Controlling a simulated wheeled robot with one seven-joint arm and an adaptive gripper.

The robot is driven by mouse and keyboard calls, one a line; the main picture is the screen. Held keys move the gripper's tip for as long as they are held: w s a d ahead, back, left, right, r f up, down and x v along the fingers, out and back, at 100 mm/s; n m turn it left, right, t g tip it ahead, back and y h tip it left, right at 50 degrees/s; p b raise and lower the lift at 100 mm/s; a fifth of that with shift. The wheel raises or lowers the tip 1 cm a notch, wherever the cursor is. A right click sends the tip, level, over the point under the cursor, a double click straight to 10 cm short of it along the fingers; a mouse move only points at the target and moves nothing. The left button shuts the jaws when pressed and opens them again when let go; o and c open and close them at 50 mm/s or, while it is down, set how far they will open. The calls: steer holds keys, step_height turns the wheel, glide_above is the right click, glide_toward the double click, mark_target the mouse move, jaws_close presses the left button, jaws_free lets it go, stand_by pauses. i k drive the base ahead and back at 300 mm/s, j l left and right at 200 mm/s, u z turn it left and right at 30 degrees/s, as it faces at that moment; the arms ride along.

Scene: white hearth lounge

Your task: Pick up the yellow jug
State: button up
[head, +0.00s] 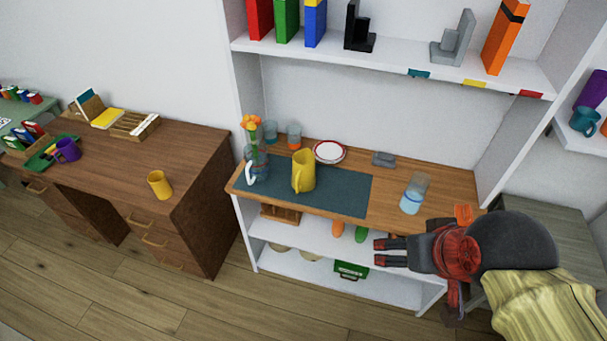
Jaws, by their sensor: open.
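The yellow jug (304,170) stands upright on a dark blue mat (345,187) on the wooden top of a white shelf unit. Its handle shows on the side facing me, towards the left. My gripper (378,251) is open and empty at the lower right, in front of the shelf unit. It points left and appears apart from the jug, to its right and nearer to me. A clear jug (256,168) with a pale handle stands just left of the yellow jug.
A vase with orange flowers (250,122), glasses, a red-rimmed plate (330,151) and a part-filled glass (413,195) share the wooden top (385,208). A shelf (400,66) overhangs it. A desk (115,170) with a yellow mug (159,184) is left. Floor in front is clear.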

mark_target(304, 172)
steer(key=i+l+u, duration=0.2)
steer(key=i+l, duration=0.55)
steer(key=l, duration=0.1)
